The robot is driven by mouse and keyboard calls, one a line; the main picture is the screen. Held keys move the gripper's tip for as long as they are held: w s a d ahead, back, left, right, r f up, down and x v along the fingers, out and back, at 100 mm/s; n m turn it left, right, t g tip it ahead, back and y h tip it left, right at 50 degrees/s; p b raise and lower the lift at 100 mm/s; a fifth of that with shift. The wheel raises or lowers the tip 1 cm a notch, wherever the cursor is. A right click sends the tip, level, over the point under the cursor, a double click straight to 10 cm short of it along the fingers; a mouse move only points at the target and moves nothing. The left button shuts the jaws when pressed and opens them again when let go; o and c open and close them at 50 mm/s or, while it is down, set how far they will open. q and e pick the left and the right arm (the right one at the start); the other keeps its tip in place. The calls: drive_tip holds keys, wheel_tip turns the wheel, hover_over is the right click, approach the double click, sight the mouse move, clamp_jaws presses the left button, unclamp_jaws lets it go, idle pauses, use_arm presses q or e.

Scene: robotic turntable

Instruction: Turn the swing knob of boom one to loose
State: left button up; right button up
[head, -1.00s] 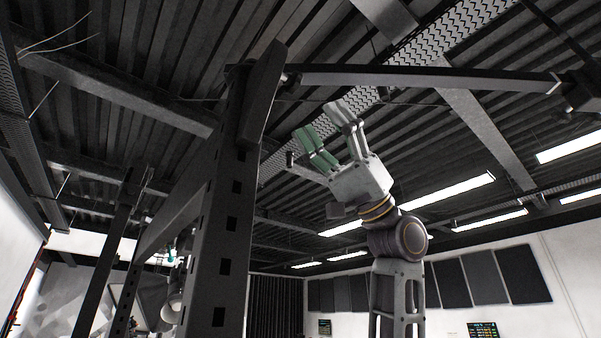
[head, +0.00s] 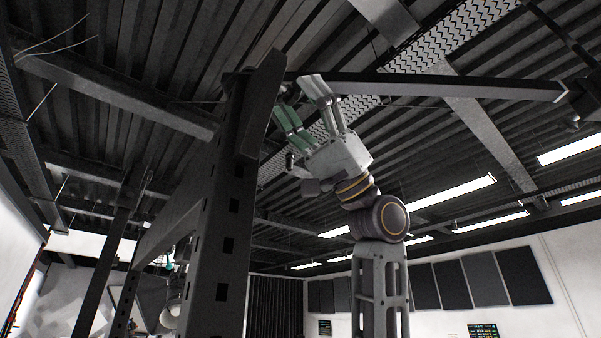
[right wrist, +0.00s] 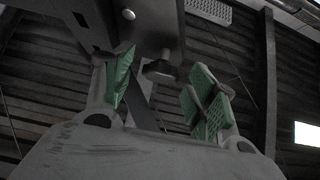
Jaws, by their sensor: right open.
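A dark boom (head: 440,86) runs right from the top of a perforated upright post (head: 232,200) in the head view. In the right wrist view a dark knob (right wrist: 160,70) on a short stem hangs under the dark metal bracket (right wrist: 140,22). My right gripper (head: 302,101) points up near the joint of boom and post. It is open, with its green-padded fingers apart. In the right wrist view the knob lies between the fingers of the right gripper (right wrist: 163,92), nearer their tips; I cannot tell whether they touch it. I cannot make out the knob's setting. My left gripper does not show.
The post stands close on the left of my right arm. A dark fitting (head: 585,92) sits at the boom's right end. Ceiling beams and lit lamps (head: 450,205) are overhead. Dark wall panels (head: 470,280) are far behind. Open air lies to the right of my arm.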

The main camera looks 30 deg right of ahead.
drive_tip(key=shift+c, duration=0.3)
drive_tip(key=c, duration=1)
drive_tip(key=shift+w+n+g+h, duration=0.15)
drive_tip(key=shift+n+g+h, duration=0.45)
drive_tip(key=shift+n+g, duration=2.25)
drive_tip(key=shift+w+r+n+g+h, duration=0.15)
drive_tip(key=shift+n+g+h, duration=1.4)
drive_tip(key=shift+n, duration=1.1)
drive_tip(key=shift+w+r+n+g+h, duration=0.1)
drive_tip(key=shift+w+n+g+h, duration=0.1)
drive_tip(key=shift+n+g+h, duration=1.5)
drive_tip(key=shift+w+r+n+g+h, duration=0.15)
drive_tip(key=shift+n+g+h, duration=0.65)
drive_tip(key=shift+n+h, duration=1.95)
drive_tip(key=n+y, duration=0.1)
drive_tip(key=n, duration=0.1)
drive_tip(key=shift+n, duration=0.35)
drive_tip(key=shift+w+r+n+t+h, duration=0.15)
drive_tip(key=shift+n+t+h, duration=0.45)
drive_tip(key=shift+n+h, duration=0.85)
